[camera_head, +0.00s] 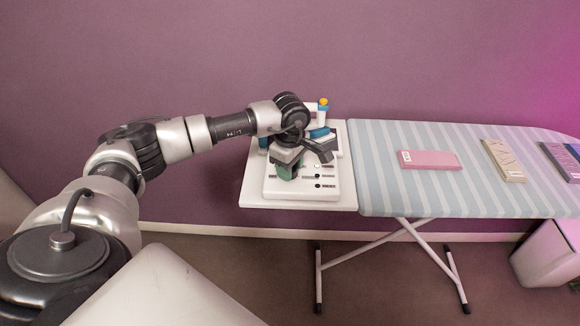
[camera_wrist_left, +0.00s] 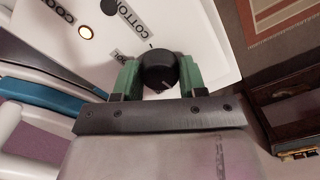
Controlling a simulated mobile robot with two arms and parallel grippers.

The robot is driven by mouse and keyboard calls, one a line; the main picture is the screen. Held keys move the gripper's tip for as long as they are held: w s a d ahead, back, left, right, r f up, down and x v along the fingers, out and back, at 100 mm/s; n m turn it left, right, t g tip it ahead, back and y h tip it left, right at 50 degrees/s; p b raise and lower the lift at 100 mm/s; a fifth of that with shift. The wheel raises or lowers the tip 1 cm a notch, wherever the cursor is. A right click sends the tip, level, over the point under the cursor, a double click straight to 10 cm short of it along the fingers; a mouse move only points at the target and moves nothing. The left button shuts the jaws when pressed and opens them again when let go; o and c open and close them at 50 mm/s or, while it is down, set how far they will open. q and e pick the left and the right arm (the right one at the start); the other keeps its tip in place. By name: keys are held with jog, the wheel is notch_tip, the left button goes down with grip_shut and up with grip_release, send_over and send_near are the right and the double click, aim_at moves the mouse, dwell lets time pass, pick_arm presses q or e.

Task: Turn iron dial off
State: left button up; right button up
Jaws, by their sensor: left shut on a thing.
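The iron station's white base (camera_head: 270,187) stands on the white end shelf left of the ironing board. In the left wrist view, a round black dial (camera_wrist_left: 158,72) sits on the white panel (camera_wrist_left: 185,25) with labels around it, one reading COTTON. In the head view my left gripper (camera_head: 285,170) hides the dial. My right gripper is not in view.
The striped ironing board (camera_head: 375,185) holds a pink folded item (camera_head: 428,160), a beige one (camera_head: 503,160) and a dark one (camera_head: 562,160). The blue and white iron (camera_head: 318,133) rests behind my gripper. A white box (camera_head: 545,255) stands at the lower right.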

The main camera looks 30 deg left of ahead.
pick_arm(q)
jog(key=shift+n, duration=0.9)
jog(key=o, duration=0.9)
notch_tip(320, 180, up, 11)
jog(key=shift+r+b, duration=0.1)
jog(key=shift+b, duration=0.85)
